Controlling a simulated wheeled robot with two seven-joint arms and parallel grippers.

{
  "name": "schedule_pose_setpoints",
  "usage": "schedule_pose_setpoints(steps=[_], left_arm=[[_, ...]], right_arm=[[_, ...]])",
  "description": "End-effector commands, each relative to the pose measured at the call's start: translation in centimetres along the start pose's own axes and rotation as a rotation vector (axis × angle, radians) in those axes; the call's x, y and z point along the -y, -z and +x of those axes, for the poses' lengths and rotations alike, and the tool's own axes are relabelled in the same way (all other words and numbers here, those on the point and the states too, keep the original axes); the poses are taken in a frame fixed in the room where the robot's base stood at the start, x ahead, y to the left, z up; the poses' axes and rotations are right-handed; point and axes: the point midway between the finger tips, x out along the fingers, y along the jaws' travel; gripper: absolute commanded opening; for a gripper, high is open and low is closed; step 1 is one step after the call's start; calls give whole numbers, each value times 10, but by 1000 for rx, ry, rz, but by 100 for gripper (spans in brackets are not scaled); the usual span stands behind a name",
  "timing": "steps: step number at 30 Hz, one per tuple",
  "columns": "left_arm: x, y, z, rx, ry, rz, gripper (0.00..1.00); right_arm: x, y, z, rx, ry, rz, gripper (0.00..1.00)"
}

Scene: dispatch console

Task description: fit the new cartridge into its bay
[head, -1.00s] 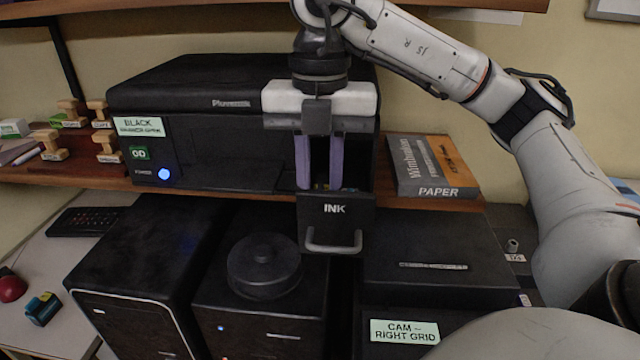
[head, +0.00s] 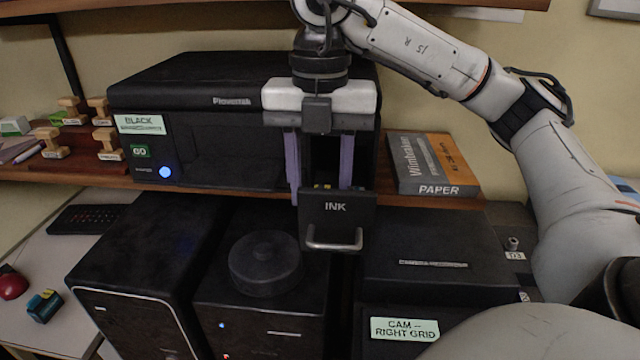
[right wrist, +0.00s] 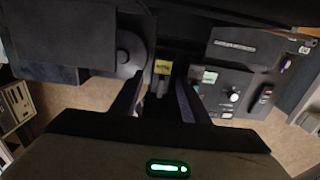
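The black printer (head: 225,135) stands on the shelf with its INK drawer (head: 335,225) pulled out at the front. My right gripper (head: 320,188) hangs over this drawer, pointing down. Its two purple-grey fingers are spread apart. Between and below them a small dark piece with a yellow mark (head: 322,187) shows just behind the drawer front; it looks like the cartridge. In the right wrist view the yellow label (right wrist: 162,67) sits between the open fingers, with clear gaps on both sides. The drawer front hides how deep the cartridge sits. My left gripper is not in view.
A PAPER box (head: 432,165) lies right of the printer. Below are black cases, one bearing a round black knob-like disc (head: 265,262), and a CAM – RIGHT GRID label (head: 404,329). Wooden stamps (head: 105,140) stand at the left of the shelf.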

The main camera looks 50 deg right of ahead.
Motion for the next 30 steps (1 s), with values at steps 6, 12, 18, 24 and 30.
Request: schedule_pose_setpoints(steps=[6,12,18,24,30], left_arm=[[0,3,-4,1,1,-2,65],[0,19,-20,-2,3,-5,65],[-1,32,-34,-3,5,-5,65],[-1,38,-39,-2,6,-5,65],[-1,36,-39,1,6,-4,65]], right_arm=[[1,0,-8,0,4,0,43],[0,0,-48,2,0,0,43],[-1,0,-85,3,-1,0,43],[-1,0,-102,1,1,0,43],[-1,0,-103,0,1,0,43]])
